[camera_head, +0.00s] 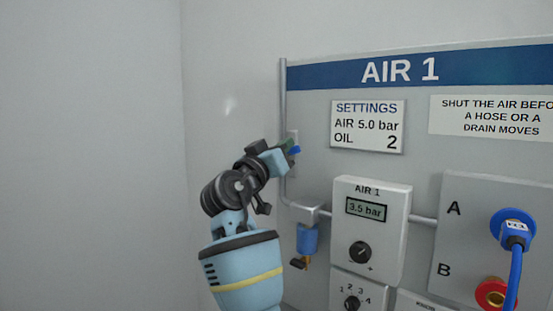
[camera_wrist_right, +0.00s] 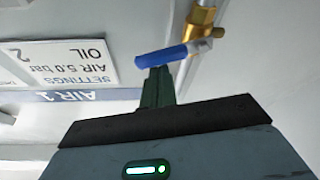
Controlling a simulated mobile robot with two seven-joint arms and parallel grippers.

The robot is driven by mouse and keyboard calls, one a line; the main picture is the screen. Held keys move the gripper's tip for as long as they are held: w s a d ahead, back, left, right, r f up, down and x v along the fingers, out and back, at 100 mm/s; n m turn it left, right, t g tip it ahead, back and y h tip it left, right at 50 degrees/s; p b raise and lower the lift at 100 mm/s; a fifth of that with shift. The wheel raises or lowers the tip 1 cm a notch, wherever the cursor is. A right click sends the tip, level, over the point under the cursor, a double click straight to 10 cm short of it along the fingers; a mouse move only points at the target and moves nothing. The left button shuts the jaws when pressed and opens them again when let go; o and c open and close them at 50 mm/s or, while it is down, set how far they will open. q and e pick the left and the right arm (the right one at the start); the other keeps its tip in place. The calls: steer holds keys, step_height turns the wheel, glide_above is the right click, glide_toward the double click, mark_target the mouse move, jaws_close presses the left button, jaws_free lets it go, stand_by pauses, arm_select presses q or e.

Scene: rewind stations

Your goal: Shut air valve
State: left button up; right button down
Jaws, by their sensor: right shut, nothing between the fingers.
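The air valve has a blue lever (camera_wrist_right: 165,56) on a brass body (camera_wrist_right: 205,18), seen in the right wrist view, which is upside down. The lever lies roughly crosswise to the brass body and pipe. In the head view only a bit of the blue lever (camera_head: 295,150) shows, beside the panel's left pipe. My right gripper (camera_head: 288,147) is shut and empty, with its green fingertips (camera_wrist_right: 160,72) right at the lever's free end. I cannot tell whether they touch it. In the head view my gripper hides most of the valve. My left gripper is out of view.
The AIR 1 panel (camera_head: 310,110) carries a settings sign (camera_head: 367,126) and a regulator box (camera_head: 370,225) whose display reads 3.5 bar. A blue filter bowl (camera_head: 307,240) hangs below my gripper. A blue hose (camera_head: 515,270) is at right. The left wall side is clear.

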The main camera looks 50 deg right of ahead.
steer(key=shift+s+f+m+b, duration=0.25)
steer(key=shift+f+m+b, duration=0.25)
steer(key=shift+f+b, duration=0.15)
steer(key=shift+s+f, duration=0.1)
steer(key=shift+f, duration=0.05)
stand_by(0.4)
